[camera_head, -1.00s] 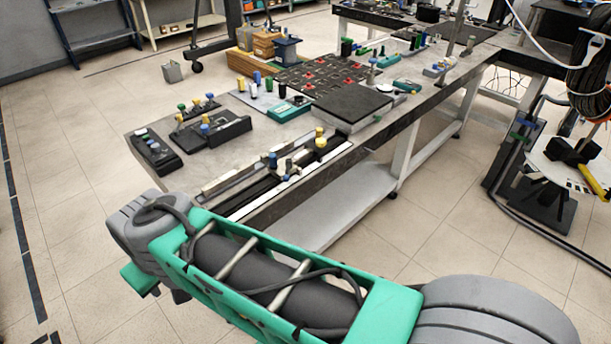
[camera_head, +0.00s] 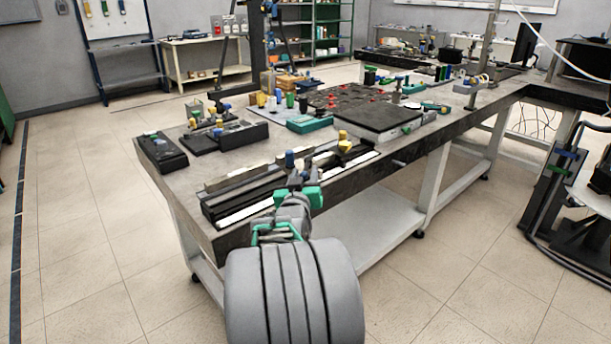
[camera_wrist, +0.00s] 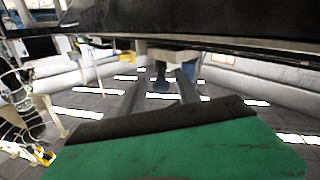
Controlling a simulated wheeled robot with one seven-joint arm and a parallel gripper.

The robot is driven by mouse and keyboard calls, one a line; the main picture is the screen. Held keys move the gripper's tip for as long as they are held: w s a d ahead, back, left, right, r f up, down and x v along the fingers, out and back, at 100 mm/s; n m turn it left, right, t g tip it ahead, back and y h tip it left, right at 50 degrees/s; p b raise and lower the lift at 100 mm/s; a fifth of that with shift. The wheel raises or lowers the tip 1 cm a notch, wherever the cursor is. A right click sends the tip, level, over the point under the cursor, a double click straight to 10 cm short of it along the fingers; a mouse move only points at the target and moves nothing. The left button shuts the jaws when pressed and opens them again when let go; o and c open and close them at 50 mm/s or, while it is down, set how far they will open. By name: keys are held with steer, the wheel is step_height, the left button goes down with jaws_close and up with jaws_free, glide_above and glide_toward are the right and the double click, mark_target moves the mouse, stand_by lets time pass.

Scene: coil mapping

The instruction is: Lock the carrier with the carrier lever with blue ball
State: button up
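The carrier lever with the blue ball (camera_head: 290,158) stands on the carrier rail (camera_head: 245,197) along the front edge of the workbench. My gripper (camera_head: 299,188) is just in front of it at the bench edge in the head view; its fingertips are hard to make out there. In the wrist view the two dark fingers (camera_wrist: 161,94) are apart. A dark bluish ball (camera_wrist: 161,86) shows between them, apparently the lever's ball. I cannot tell whether the fingers touch it. A lever with a yellow ball (camera_head: 344,144) stands to the right.
A flat dark plate block (camera_head: 376,118) lies behind the rail to the right. Black boxes with coloured knobs (camera_head: 162,152) stand at the bench's left end. The floor (camera_head: 110,260) left of the bench is clear.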

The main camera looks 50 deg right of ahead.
steer(key=shift+x, duration=1.1)
jaws_close()
stand_by(0.6)
